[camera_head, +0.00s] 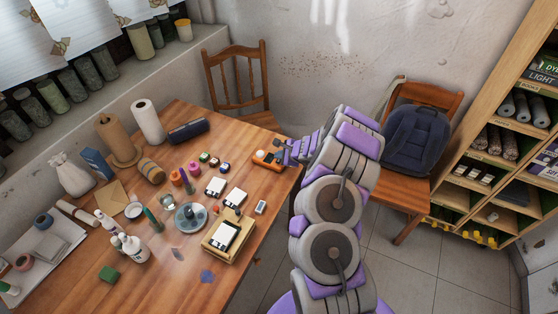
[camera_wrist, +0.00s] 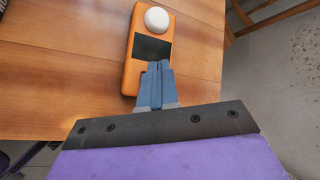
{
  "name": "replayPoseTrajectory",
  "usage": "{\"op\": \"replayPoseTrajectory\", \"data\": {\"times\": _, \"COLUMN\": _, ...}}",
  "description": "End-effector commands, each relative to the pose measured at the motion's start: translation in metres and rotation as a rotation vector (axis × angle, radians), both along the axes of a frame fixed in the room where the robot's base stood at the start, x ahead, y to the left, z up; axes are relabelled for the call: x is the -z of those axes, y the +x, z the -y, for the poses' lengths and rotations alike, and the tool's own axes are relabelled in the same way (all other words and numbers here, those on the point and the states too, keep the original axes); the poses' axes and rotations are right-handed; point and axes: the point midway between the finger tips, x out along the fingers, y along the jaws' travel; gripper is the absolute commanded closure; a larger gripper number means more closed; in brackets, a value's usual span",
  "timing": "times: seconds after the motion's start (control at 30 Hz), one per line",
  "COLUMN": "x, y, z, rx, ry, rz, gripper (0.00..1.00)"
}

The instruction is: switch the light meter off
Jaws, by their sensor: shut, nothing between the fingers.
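The light meter (camera_head: 266,159) is an orange handheld box lying on the wooden table near its right edge. In the wrist view the light meter (camera_wrist: 131,73) shows a white dome at its far end and a dark screen below it. My gripper (camera_head: 286,152) reaches it from the right in the head view. In the wrist view my gripper (camera_wrist: 158,66) is shut, with its blue fingers together and nothing between them. The fingertips overlap the lower right of the screen. I cannot tell whether they touch the meter. The fingers hide part of its lower face, and no switch is clearly visible.
The wooden table (camera_head: 180,268) holds bottles, white cards, a wooden box (camera_head: 214,243) and small coloured jars left of the meter. A wooden chair (camera_head: 238,80) stands behind it. Another chair with a backpack (camera_head: 413,138) and a shelf (camera_head: 500,120) stand at right.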

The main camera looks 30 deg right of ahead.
Motion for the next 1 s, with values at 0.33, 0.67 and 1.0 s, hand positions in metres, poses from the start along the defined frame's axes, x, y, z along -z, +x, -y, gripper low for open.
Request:
{"op": "replayPoseTrajectory", "data": {"times": 0.33, "x": -0.03, "y": 0.0, "z": 0.0, "rx": -0.001, "ry": 0.001, "rz": 0.001, "gripper": 1.0}}
{"op": "replayPoseTrajectory", "data": {"times": 0.67, "x": -0.058, "y": 0.0, "z": 0.0, "rx": -0.001, "ry": 0.001, "rz": 0.001, "gripper": 1.0}}
{"op": "replayPoseTrajectory", "data": {"times": 1.0, "x": -0.059, "y": 0.0, "z": 0.0, "rx": 0.0, "ry": 0.0, "rz": 0.0, "gripper": 1.0}}
